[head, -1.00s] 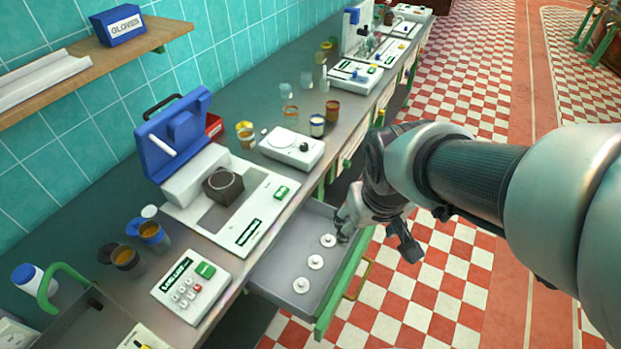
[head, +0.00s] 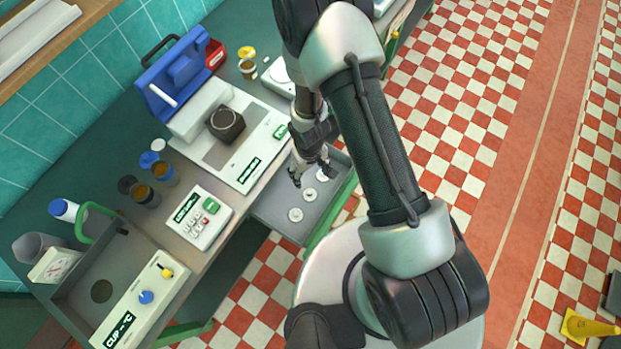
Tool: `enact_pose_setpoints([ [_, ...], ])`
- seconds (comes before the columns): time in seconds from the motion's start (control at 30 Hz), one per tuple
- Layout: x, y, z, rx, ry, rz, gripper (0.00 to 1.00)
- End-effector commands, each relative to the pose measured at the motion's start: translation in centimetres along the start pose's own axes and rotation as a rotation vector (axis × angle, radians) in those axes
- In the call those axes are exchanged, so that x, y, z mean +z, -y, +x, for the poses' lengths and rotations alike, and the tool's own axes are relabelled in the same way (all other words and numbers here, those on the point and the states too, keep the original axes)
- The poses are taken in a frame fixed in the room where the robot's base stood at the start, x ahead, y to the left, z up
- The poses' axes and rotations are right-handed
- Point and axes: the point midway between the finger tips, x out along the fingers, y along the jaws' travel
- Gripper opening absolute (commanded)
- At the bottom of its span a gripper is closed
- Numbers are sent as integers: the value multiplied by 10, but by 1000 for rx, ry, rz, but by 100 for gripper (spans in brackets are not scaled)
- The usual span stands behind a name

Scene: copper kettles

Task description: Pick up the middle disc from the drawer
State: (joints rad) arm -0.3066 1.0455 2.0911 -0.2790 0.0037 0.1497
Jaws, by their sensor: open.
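The open grey drawer (head: 268,212) holds three small white discs in a row, each with a raised centre. The middle disc (head: 310,195) lies between the near disc (head: 295,215) and the far disc (head: 323,174), and its top is in clear view. My gripper (head: 313,174) is over the far part of the drawer, fingers spread and pointing down. It is empty, just up from the middle disc in the picture and close to the far disc, which it partly overlaps. I cannot tell its exact height above the discs.
The counter above the drawer carries a white balance with a dark block (head: 226,124), a small keypad device (head: 199,218) and several jars. A blue case (head: 178,80) stands behind. A grey basin unit (head: 98,265) is at lower left. Checkered floor lies right of the drawer.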

Motion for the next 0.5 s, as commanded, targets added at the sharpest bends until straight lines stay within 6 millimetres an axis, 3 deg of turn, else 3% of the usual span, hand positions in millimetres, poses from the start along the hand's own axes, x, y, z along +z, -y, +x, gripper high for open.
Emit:
enact_pose_setpoints([
  [0.17,1,1,13,-2,0,-2,64],
  [0.5,1,1,59,-1,1,-1,64],
])
